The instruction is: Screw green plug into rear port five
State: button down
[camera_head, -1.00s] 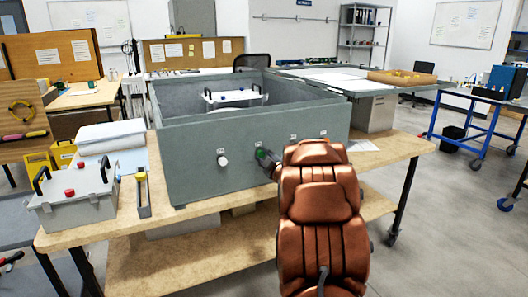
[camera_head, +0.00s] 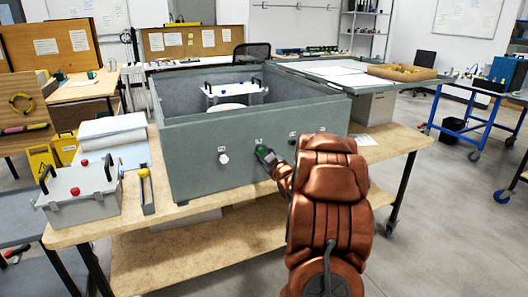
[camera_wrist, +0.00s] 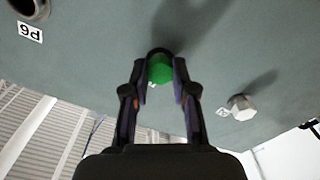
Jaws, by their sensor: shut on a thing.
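My gripper (camera_wrist: 158,85) is shut on the green plug (camera_wrist: 160,70), seen in the wrist view between the two fingertips. The plug is at the grey box wall (camera_wrist: 110,40), with a dark ring at its far end; how deep it sits is hidden. In the head view, my gripper (camera_head: 267,155) is at the front-facing wall of the grey box (camera_head: 200,140), and only a bit of green shows. The open port marked P6 (camera_wrist: 28,33) lies to the left in the wrist view. A white plug (camera_wrist: 241,107) sits in the port on the other side.
In the head view, the white plug (camera_head: 223,158) is left of my gripper. A grey case with red knobs (camera_head: 80,190) and a narrow holder (camera_head: 146,190) stand left on the wooden bench (camera_head: 150,235). A white case (camera_head: 235,93) is inside the box.

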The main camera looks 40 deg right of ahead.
jog(key=shift+r+m+p, duration=0.1)
jog(key=shift+m+p, duration=1.1)
jog(key=shift+p, duration=0.2)
jog(key=shift+m+p, duration=0.4)
jog(key=shift+m, duration=0.1)
jog(key=shift+m+p, duration=0.9)
jog(key=shift+p, duration=0.2)
jog(key=shift+a+m+p, duration=0.1)
jog(key=shift+m+p, duration=1.7)
jog(key=shift+m, duration=0.4)
jog(key=c, duration=0.8)
grip_release()
